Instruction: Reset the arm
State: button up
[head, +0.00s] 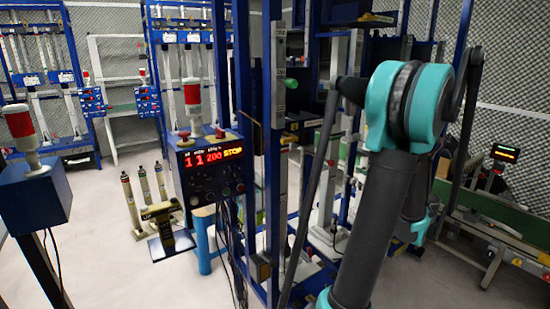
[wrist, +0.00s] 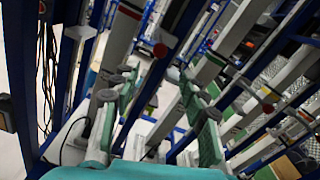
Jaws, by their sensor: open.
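My gripper (wrist: 158,85) shows in the wrist view, its two fingers with green pads spread apart and nothing between them. Blue and grey frame posts fill the view behind the fingers. In the head view my teal and dark grey arm stands raised at the right, in front of the blue frame. My gripper cannot be made out in the head view.
A blue control box (head: 211,160) with a lit red display stands left of the arm, beside blue frame posts (head: 278,150). A red-and-white lamp (head: 20,124) tops a blue box at far left. A green conveyor (head: 500,225) runs at right. Pale floor (head: 110,270) is clear at lower left.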

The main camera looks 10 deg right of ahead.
jog(key=s+a+f+n+g, duration=0.1)
jog(key=a+f+n+g, duration=0.4)
jog(key=a, duration=0.6)
jog(key=s+a+f+n+g, duration=0.1)
jog(key=a+f+n+g, duration=0.2)
jog(key=a+f+n, duration=0.65)
jog(key=s+a+f+n+g+h, duration=0.2)
jog(key=s+a+f+n+h, duration=0.1)
jog(key=s+n, duration=0.4)
jog(key=s+a+f+n+g+h, duration=0.2)
jog(key=s+a+n+h, duration=0.1)
jog(key=s+a+n, duration=0.2)
jog(key=s+n, duration=0.2)
jog(key=s, duration=0.1)
jog(key=shift+a+f+g, duration=0.25)
jog(key=shift+f+g, duration=0.15)
